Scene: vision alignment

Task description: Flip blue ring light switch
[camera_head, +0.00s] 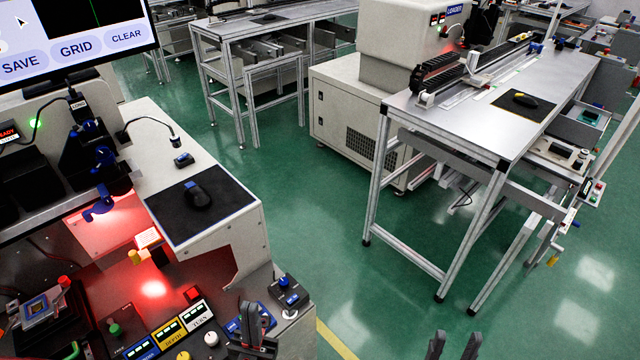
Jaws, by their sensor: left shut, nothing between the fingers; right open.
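A blue-labelled control box (140,349) stands at the bottom of the console, cut by the frame edge; its lettering is too small to read. A small dark box with a blue top (288,291) sits at the console's right corner. I cannot tell which of these carries the ring light switch. My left gripper (250,308) is upright, shut and empty, just left of the dark box and in front of another blue panel (233,326), which it partly hides. My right gripper (456,340) is open and empty at the bottom edge, over the floor, away from the console.
A yellow box (168,334) and a white box (197,315) stand beside the blue one, with knobs nearby. A red glow (153,289) lights the console. A mouse (197,196) lies on a black pad. A monitor (75,40) hangs upper left.

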